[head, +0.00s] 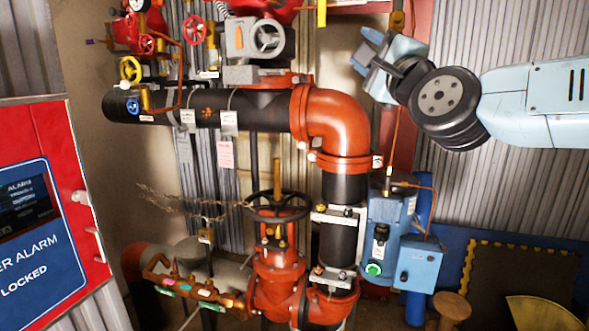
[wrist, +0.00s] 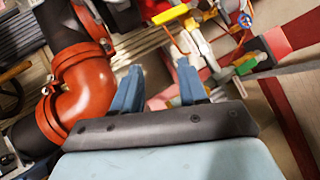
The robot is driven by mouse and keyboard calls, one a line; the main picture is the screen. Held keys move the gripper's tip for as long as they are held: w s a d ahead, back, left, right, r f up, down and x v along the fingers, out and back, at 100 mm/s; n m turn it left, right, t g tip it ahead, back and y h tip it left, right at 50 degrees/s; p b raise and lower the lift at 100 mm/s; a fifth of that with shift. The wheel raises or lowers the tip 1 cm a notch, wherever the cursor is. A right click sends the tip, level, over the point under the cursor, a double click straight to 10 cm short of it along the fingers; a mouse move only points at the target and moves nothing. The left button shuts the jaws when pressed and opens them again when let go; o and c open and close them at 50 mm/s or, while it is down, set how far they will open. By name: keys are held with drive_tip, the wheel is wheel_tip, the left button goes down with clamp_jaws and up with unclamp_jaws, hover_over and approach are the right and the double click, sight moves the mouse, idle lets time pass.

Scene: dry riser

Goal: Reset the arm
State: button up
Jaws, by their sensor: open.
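My arm reaches in from the right edge of the head view, light blue with a dark round joint. My gripper (head: 366,52) is raised at the upper middle, just right of the orange pipe elbow (head: 338,118) in that picture. In the wrist view, the two blue fingers of my gripper (wrist: 160,82) stand apart with nothing between them. The orange elbow (wrist: 82,85) shows to their left, and coloured valve fittings (wrist: 190,45) show beyond the fingertips. I cannot tell the exact distance from the fingers to the pipework.
A black handwheel (head: 277,207) with a chain sits on a red valve at the lower middle. A blue pump unit (head: 390,225) stands below my gripper. A red alarm panel (head: 50,200) fills the left. Corrugated wall (head: 480,185) lies behind my arm.

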drive_tip(key=s+d+f+n+g+h, duration=0.2)
drive_tip(key=s+d+f+n+g, duration=0.1)
drive_tip(key=f, duration=0.6)
drive_tip(key=s+d+f+n+g+h, duration=0.3)
drive_tip(key=s+f+n+g, duration=0.3)
drive_tip(key=f, duration=0.3)
drive_tip(key=s+d+f+n+g+h, duration=0.2)
drive_tip(key=s+d+f+n+g, duration=0.2)
drive_tip(key=f, duration=0.6)
drive_tip(key=n+g, duration=0.2)
drive_tip(key=n, duration=0.1)
drive_tip(key=shift+s+d+g, duration=0.15)
drive_tip(key=shift+d+g, duration=0.25)
